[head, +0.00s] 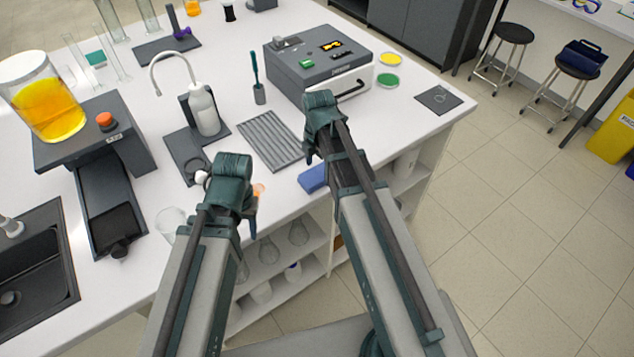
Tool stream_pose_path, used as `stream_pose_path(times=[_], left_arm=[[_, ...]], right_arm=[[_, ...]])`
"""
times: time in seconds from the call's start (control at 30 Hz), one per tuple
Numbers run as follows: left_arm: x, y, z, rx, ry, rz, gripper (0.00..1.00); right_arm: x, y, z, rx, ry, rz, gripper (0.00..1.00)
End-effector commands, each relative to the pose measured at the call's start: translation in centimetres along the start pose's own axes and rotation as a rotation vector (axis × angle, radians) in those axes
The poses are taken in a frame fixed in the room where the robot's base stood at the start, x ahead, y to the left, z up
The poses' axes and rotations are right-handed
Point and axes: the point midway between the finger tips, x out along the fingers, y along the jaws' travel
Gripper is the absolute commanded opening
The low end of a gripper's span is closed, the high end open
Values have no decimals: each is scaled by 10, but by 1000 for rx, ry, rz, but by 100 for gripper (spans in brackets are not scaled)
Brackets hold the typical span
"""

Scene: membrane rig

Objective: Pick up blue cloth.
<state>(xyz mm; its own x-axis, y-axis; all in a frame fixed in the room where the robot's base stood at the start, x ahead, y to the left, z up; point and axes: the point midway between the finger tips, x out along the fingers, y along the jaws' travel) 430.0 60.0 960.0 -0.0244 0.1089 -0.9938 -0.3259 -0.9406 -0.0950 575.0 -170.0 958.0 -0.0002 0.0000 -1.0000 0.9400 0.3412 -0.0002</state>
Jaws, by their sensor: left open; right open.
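A folded blue cloth (313,178) lies on the white bench near its front edge. My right arm crosses in front of its right part and hides some of it. My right gripper (309,150) is open over the bench, just beyond the cloth and apart from it, by the right end of a grey ribbed mat. My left gripper (252,212) is open near the bench's front edge, to the left of the cloth. Its fingers are mostly hidden behind its wrist. Neither gripper visibly holds anything.
The grey ribbed mat (268,141) lies behind the cloth. A white wash bottle (203,112) stands left of it, and a grey instrument (318,68) stands behind. A glass beaker (171,222) is near my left arm. Shelves with glassware (298,234) are below the edge.

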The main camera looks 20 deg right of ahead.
Motion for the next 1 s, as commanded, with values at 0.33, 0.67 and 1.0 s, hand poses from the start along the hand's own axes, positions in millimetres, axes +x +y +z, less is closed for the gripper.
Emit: stream_pose_path(times=[0.33, 0.67, 1.0], left_arm=[[18, 2, -1, 0, 0, 0, 50], [18, 2, -1, 0, 0, 0, 50], [18, 2, -1, 0, 0, 0, 50]], right_arm=[[18, 0, 0, 0, 0, 0, 100], [18, 0, 0, 0, 0, 0, 53], [18, 0, 0, 0, 0, 0, 22]])
